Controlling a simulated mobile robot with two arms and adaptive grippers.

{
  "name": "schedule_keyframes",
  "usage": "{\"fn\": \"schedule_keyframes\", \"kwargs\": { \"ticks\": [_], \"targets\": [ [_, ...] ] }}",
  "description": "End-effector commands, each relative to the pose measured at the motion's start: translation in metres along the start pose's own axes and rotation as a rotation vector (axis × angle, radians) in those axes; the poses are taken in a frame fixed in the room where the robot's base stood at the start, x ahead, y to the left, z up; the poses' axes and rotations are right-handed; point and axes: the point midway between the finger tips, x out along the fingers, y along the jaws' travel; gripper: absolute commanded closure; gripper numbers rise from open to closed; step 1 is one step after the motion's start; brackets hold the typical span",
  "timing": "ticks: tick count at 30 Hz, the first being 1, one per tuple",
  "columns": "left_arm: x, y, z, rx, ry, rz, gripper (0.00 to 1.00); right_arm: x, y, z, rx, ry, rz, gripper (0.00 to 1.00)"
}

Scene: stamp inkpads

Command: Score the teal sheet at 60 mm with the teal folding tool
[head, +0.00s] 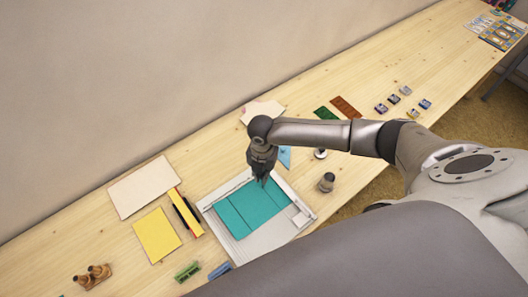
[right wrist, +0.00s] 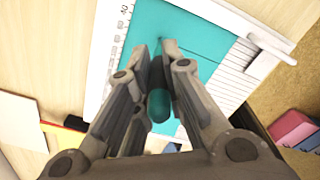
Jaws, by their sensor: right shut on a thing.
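The teal sheet (head: 250,208) lies flat on a white scoring board (head: 206,205) with ruled markings. Faint lines cross the sheet in the head view; I cannot tell whether they are creases or the board's grooves. My right gripper (head: 262,181) is over the sheet's upper right part, pointing down. In the right wrist view it is shut on the teal folding tool (right wrist: 158,102), whose thin tip points at the sheet (right wrist: 200,45). I cannot tell whether the tip touches it. My left gripper is not in view.
A cream sheet (head: 144,187), a yellow sheet (head: 156,235) and a wooden stand (head: 92,277) are to the left. A green block (head: 187,271) and a blue block (head: 219,270) lie near the front edge. A dark knob (head: 327,182) stands right of the board. Several small inkpads lie farther right.

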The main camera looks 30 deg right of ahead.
Motion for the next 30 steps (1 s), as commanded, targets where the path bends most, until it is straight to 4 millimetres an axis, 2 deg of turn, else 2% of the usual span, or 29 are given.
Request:
{"fn": "schedule_keyframes", "kwargs": {
  "ticks": [8, 21, 30],
  "targets": [
    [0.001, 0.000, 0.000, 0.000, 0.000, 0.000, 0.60, 0.001, 0.002, 0.001, 0.000, 0.000, 0.002, 1.00],
    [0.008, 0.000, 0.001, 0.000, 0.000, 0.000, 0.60, -0.001, 0.017, 0.011, 0.000, -0.001, 0.002, 1.00],
    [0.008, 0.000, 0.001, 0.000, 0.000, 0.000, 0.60, -0.001, 0.017, 0.011, 0.000, 0.000, 0.001, 1.00]
  ]
}}
